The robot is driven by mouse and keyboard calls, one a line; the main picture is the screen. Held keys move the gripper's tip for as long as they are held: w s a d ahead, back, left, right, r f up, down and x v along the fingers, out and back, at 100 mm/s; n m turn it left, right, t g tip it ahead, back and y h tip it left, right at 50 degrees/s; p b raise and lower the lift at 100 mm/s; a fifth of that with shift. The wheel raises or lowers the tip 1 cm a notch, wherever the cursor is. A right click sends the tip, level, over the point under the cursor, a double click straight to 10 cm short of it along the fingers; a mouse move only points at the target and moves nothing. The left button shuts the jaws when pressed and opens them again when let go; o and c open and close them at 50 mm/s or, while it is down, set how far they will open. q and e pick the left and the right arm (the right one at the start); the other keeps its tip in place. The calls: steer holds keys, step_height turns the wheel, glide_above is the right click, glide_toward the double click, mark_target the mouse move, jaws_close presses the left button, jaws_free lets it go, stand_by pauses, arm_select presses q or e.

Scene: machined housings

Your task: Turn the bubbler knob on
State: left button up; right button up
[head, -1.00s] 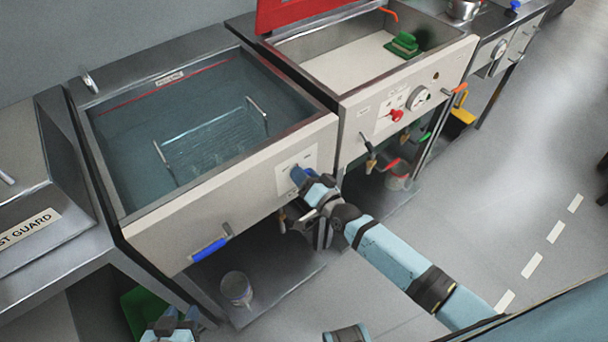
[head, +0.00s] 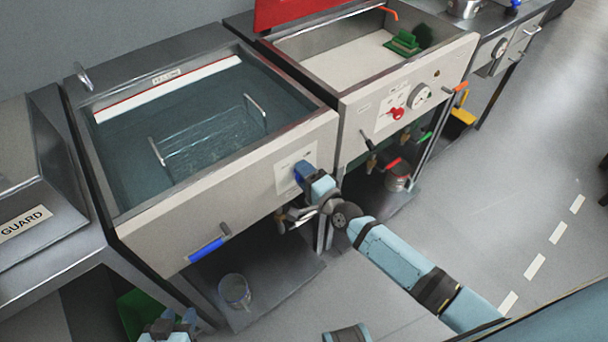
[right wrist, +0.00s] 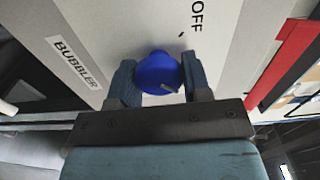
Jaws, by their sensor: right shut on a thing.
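The blue bubbler knob (right wrist: 157,72) sits on a pale front panel beside a BUBBLER label (right wrist: 74,62) and the word OFF (right wrist: 196,15). A short pale mark on the knob points to the lower right in the right wrist view, away from the tick by OFF. My right gripper (right wrist: 158,82) is shut on the knob, one finger on each side. In the head view my right gripper (head: 306,176) is at the panel of the water-filled tank (head: 225,185). My left gripper (head: 170,329) is low at the bottom edge, partly cut off, away from the panel.
A blue-handled lever (head: 207,249) juts from the tank front. A clear cup (head: 235,290) stands on the lower shelf. To the right is a second basin with a red knob (head: 397,113) and a dial (head: 420,94). Open floor (head: 480,210) lies to the right.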

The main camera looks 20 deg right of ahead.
steer(key=shift+m, duration=0.3)
steer(key=o, duration=0.9)
steer(key=shift+s, duration=0.1)
steer(key=v, duration=1.3)
steer(key=shift+s, duration=0.3)
steer(key=shift+d, duration=0.1)
